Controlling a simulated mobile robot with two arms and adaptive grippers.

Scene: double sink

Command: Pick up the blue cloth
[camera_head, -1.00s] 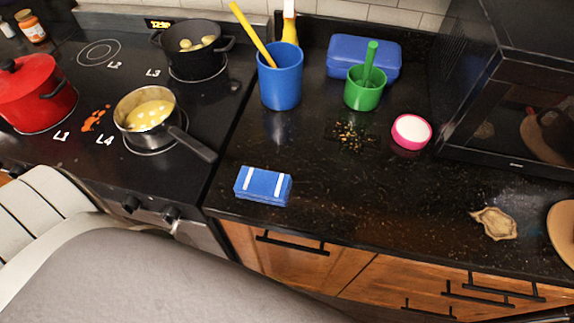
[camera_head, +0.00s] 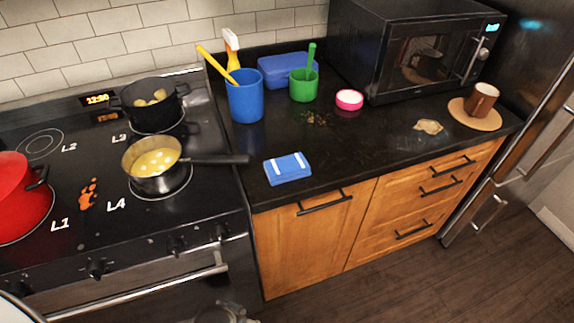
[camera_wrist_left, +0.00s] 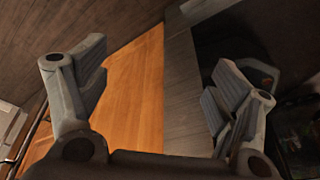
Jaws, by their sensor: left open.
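The blue cloth (camera_head: 288,170) is a folded blue block with two white stripes. In the head view it lies flat on the black countertop (camera_head: 345,150), near the front edge and just right of the stove. My left gripper (camera_wrist_left: 162,85) is open in the left wrist view, its two grey fingers wide apart with nothing between them. The cloth does not show in that wrist view. A small dark part at the bottom edge of the head view is too cut off to identify. My right gripper is not in view.
A saucepan (camera_head: 155,166) of yellow food has its handle pointing toward the cloth. A blue cup (camera_head: 246,98), green cup (camera_head: 304,87) and pink bowl (camera_head: 349,100) stand behind the cloth. Crumbs (camera_head: 318,119) lie nearby. The counter around the cloth is mostly clear.

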